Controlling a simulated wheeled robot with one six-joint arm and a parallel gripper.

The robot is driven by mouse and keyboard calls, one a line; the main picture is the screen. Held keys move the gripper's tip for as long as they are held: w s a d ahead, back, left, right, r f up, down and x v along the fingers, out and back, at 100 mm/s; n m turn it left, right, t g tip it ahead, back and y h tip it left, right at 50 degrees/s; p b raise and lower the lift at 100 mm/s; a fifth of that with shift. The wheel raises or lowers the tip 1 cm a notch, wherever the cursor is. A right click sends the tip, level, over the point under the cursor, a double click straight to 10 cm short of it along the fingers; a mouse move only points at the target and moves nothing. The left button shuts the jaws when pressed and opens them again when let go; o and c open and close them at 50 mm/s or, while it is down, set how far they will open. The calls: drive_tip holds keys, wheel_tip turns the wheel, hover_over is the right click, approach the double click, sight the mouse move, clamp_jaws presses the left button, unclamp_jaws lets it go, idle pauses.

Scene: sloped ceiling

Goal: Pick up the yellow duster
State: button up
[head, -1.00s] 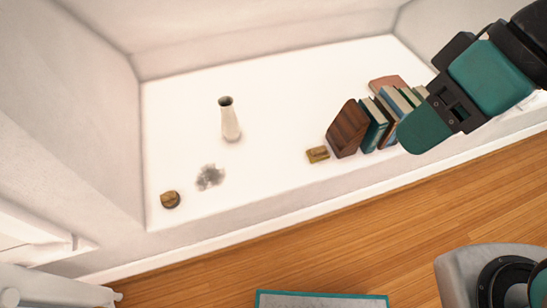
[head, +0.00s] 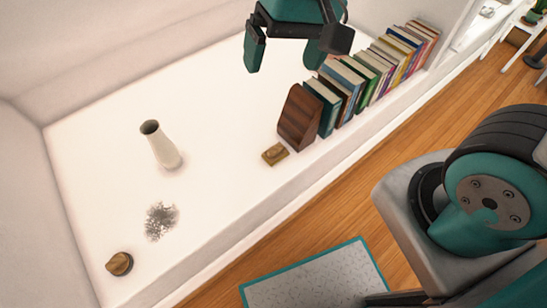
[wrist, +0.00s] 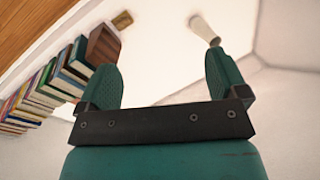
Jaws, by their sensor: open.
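A small flat yellow-brown piece (head: 275,154) lies on the white ledge beside the brown wooden bookend; it looks like the yellow duster, though its details are too small to be sure. It also shows near the top of the wrist view (wrist: 122,20). A second small brownish-yellow rounded item (head: 119,263) lies at the near left of the ledge; I cannot tell what it is. My gripper (head: 286,62) is open and empty, above the ledge and above the yellow piece in the head view, apart from it. Both fingers show in the wrist view (wrist: 162,62).
A brown bookend (head: 299,118) and a row of books (head: 372,78) stand right of the yellow piece. A cream vase (head: 163,147) stands left of it, near a grey dusty patch (head: 161,220). Bare ledge lies between vase and bookend. Walls enclose the back and left.

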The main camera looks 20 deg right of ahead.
drive_tip(key=w+d+f+m+h+b, duration=0.1)
drive_tip(key=w+f+m+b, duration=0.25)
drive_tip(key=f, duration=0.45)
drive_tip(key=w+d+f+m+b, duration=0.1)
drive_tip(key=w+f+m+b, duration=0.2)
drive_tip(key=w+f, duration=0.35)
drive_tip(key=m+h+b, duration=0.2)
drive_tip(key=m+b, duration=0.6)
hover_over(274, 149)
wheel_tip(274, 149, down, 19)
drive_tip(key=f+b, duration=0.1)
drive_tip(key=f, duration=0.6)
drive_tip(key=f+b, duration=0.1)
drive_tip(key=f, duration=0.2)
drive_tip(key=shift+w+a+f+b, duration=0.1)
drive_tip(key=shift+w+f+b, duration=0.2)
drive_tip(key=shift+f, duration=0.1)
drive_tip(key=shift+s+f+b, duration=0.15)
drive_tip(key=shift+f+b, duration=0.4)
drive_tip(key=shift+f, duration=1)
drive_tip(key=shift+s+f+b, duration=0.15)
drive_tip(key=shift+f+b, duration=0.4)
drive_tip(key=shift+f, duration=1)
drive_tip(key=shift+c, duration=0.2)
drive_tip(key=c, duration=1.1)
drive_tip(key=shift+o, duration=0.2)
drive_tip(key=shift+r, duration=0.1)
wheel_tip(274, 149, up, 20)
drive_tip(key=p, duration=0.5)
drive_tip(key=shift+p, duration=0.35)
